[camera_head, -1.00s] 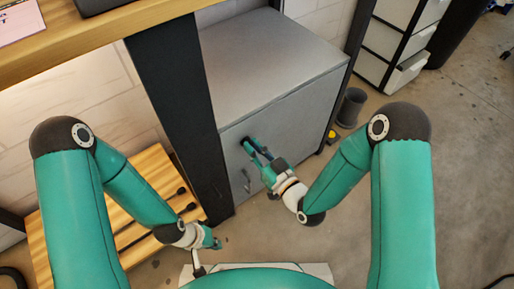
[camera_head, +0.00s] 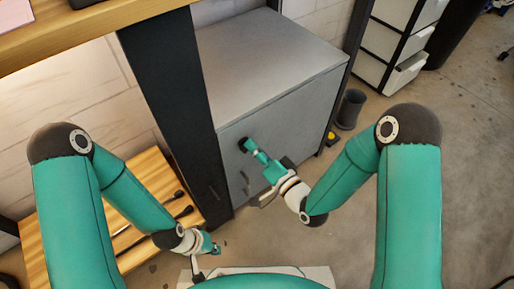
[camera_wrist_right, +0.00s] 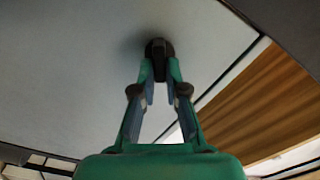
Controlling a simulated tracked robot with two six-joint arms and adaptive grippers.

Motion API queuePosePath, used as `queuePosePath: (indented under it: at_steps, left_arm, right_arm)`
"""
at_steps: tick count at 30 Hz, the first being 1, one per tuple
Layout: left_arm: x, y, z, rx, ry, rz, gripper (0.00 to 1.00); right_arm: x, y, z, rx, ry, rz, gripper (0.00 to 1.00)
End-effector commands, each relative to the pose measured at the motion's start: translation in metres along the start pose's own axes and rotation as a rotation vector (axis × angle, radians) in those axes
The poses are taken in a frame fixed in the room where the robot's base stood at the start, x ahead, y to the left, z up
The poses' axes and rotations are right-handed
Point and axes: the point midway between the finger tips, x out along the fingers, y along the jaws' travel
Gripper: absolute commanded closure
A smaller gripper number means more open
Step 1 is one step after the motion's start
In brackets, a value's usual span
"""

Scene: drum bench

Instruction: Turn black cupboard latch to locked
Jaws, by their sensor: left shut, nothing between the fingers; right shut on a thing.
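The black latch (camera_head: 243,144) sits near the upper left of the door. It also shows in the right wrist view (camera_wrist_right: 158,46), as a dark round knob with a bar between the fingertips. My right gripper (camera_head: 250,147) is shut on the latch; in the right wrist view its fingers (camera_wrist_right: 159,72) close on the bar from both sides. My left gripper (camera_head: 216,248) is shut and empty, low on the left, away from the cupboard. The latch's exact angle is partly hidden by the fingers.
A door handle (camera_head: 246,182) is below the latch. A black bench leg (camera_head: 170,100) stands left of the cupboard. A wooden slatted shelf (camera_head: 60,225) is at lower left. A dark bin (camera_head: 350,108) and white drawers (camera_head: 385,42) stand at the right. Open floor lies right of the cupboard.

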Motion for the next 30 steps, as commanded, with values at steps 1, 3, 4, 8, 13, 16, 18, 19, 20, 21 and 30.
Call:
queuePosePath:
  at_steps: [1, 3, 4, 8, 13, 16, 18, 19, 20, 21, 30]
  left_arm:
    - [0.0008, -0.0003, 0.0, 0.0, 0.0, 0.0, 1.0]
    - [0.001, -0.0004, 0.0, 0.0, 0.0, 0.0, 1.0]
    - [0.0011, -0.0004, 0.0, 0.0, 0.0, 0.0, 1.0]
    - [0.0013, -0.0005, 0.0, 0.0, 0.0, 0.0, 1.0]
    - [0.0012, -0.0004, 0.0, 0.0, 0.0, 0.0, 1.0]
    - [0.0012, -0.0004, 0.0, 0.0, 0.0, 0.0, 1.0]
    - [0.0011, -0.0004, 0.0, 0.0, 0.0, 0.0, 1.0]
    - [0.0011, -0.0004, 0.0, 0.0, 0.0, 0.0, 1.0]
    - [0.0011, -0.0004, 0.0, 0.0, 0.0, 0.0, 1.0]
    - [0.0011, -0.0004, 0.0, 0.0, 0.0, 0.0, 1.0]
    - [0.0011, -0.0004, 0.0, 0.0, 0.0, 0.0, 1.0]
  right_arm:
    - [0.0004, 0.0034, -0.0061, 0.041, 0.018, 0.006, 1.0]
    - [0.0003, 0.0041, -0.0062, 0.105, 0.019, 0.005, 1.0]
    - [0.0003, 0.0043, -0.0062, 0.132, 0.019, 0.005, 1.0]
    - [0.0002, 0.0055, -0.0062, 0.239, 0.02, 0.004, 1.0]
    - [0.0001, 0.0068, -0.0059, 0.352, 0.02, 0.004, 1.0]
    - [0.0, 0.0074, -0.0057, 0.4, 0.02, 0.003, 1.0]
    - [0.0, 0.0077, -0.0056, 0.426, 0.02, 0.003, 1.0]
    - [0.0, 0.0078, -0.0055, 0.436, 0.02, 0.003, 1.0]
    - [0.0, 0.0079, -0.0055, 0.443, 0.02, 0.003, 1.0]
    - [-0.0001, 0.008, -0.0055, 0.452, 0.02, 0.003, 1.0]
    - [-0.0002, 0.0084, -0.0054, 0.474, 0.02, 0.003, 1.0]
